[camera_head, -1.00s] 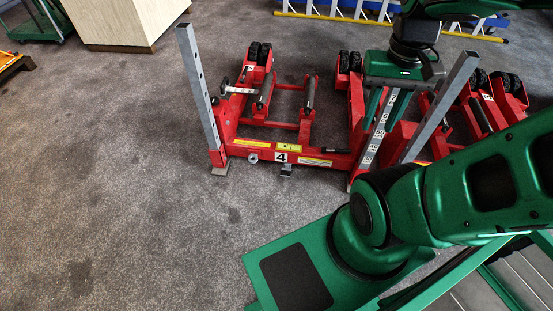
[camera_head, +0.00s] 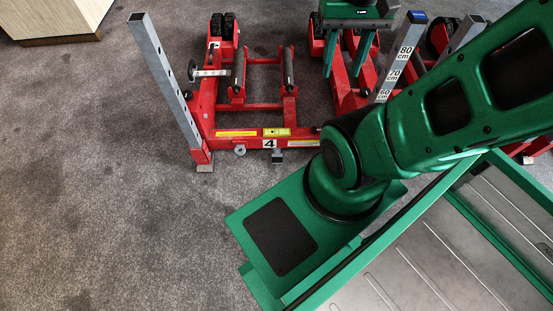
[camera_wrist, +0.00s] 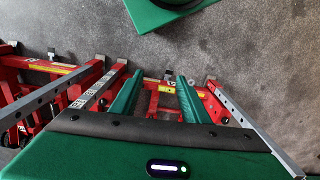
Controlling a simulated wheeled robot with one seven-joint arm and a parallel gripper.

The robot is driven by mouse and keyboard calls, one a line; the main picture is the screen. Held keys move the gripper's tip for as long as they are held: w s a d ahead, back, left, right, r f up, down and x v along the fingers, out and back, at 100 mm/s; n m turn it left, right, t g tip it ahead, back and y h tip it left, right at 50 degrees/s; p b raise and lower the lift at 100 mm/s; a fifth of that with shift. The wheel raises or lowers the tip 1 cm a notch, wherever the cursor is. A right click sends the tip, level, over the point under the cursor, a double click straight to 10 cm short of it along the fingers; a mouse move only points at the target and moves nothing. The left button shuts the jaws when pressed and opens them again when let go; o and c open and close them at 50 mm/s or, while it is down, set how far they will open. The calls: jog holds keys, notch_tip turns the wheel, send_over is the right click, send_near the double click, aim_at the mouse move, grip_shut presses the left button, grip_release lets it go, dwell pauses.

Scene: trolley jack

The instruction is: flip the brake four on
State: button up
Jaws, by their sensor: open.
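The red trolley jack marked 4 (camera_head: 221,123) stands on the grey floor in the head view. A small dark pedal (camera_head: 277,156) sticks out low at its front, just below the number plate; it seems to be the brake, but I cannot tell its setting. My gripper (camera_head: 343,75) is open and empty, its green fingers apart above the right part of the red frames, behind and right of the pedal. In the wrist view my gripper (camera_wrist: 160,76) frames a red crossbar with a yellow label, and a small grey piece, likely the pedal (camera_wrist: 168,75), shows beyond it.
A grey holed post (camera_head: 163,80) rises at the jack's left. A post with a centimetre scale (camera_head: 402,62) stands right of my gripper, near more red jacks. A pale box (camera_head: 55,18) is at the back left. The carpet at front left is clear.

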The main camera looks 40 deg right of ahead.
jog(key=o, duration=0.5)
jog(key=shift+s+d+r, duration=0.1)
jog(key=shift+s+r, duration=0.15)
jog(key=shift+s, duration=0.2)
jog(key=shift+c, duration=0.2)
jog(key=w+d+f+h, duration=0.1)
jog(key=w+d+f, duration=0.25)
jog(key=w, duration=0.55)
jog(key=w+d+f, duration=0.3)
jog(key=w+f, duration=0.2)
jog(key=w, duration=0.4)
jog(key=w+d+f, duration=0.1)
jog(key=w+f, duration=0.6)
jog(key=f, duration=0.3)
jog(key=w+d+f, duration=0.2)
jog(key=w+f, duration=0.5)
jog(key=f, duration=0.2)
send_over(277, 160)
notch_tip(277, 160, down, 47)
jog(key=shift+y, duration=0.4)
notch_tip(277, 160, down, 10)
jog(key=shift+s, duration=0.1)
